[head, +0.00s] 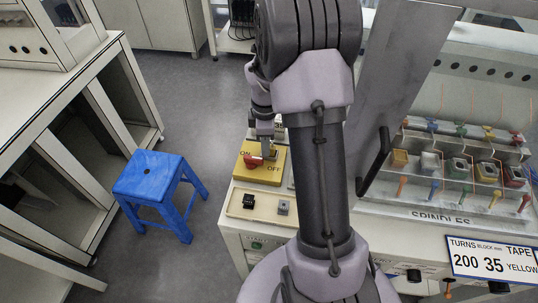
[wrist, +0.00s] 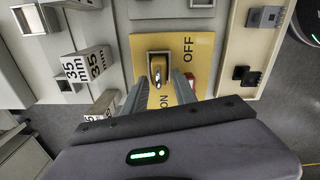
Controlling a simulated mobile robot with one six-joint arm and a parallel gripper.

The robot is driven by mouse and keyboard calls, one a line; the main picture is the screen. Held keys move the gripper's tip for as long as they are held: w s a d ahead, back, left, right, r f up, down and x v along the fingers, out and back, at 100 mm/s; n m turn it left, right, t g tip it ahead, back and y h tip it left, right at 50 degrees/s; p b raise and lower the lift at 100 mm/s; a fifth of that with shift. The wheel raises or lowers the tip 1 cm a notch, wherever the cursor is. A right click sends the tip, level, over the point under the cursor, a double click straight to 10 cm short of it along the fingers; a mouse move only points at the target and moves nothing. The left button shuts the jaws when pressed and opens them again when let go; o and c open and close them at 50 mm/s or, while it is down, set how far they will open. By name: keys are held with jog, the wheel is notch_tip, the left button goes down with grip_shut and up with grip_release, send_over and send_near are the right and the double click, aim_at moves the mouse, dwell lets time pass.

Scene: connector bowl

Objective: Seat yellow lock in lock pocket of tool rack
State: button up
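A yellow, brass-toned piece with a dark surround and a pale part (wrist: 160,72), which looks like the yellow lock, shows between my fingertips in the wrist view. It is over the yellow ON/OFF plate (wrist: 201,20). My gripper (wrist: 162,79) has a finger on either side of it; I cannot tell whether they touch it. In the head view my gripper (head: 266,150) is low over the same plate (head: 273,172), close to a red part (head: 253,162). The rack marked SPINDLES (head: 410,212) stands at the right, with several coloured pieces. I cannot make out a lock pocket.
A shallow tray (head: 265,211) beside the plate holds a black block (head: 248,201) and a grey block (head: 283,207). Blocks marked 35 mm (wrist: 87,64) stand left of the plate in the wrist view. A blue stool (head: 150,176) stands on the floor at left.

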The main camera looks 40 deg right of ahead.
jog(key=shift+f, duration=0.9)
jog(key=shift+r, duration=0.2)
grip_shut()
jog(key=shift+r, duration=0.1)
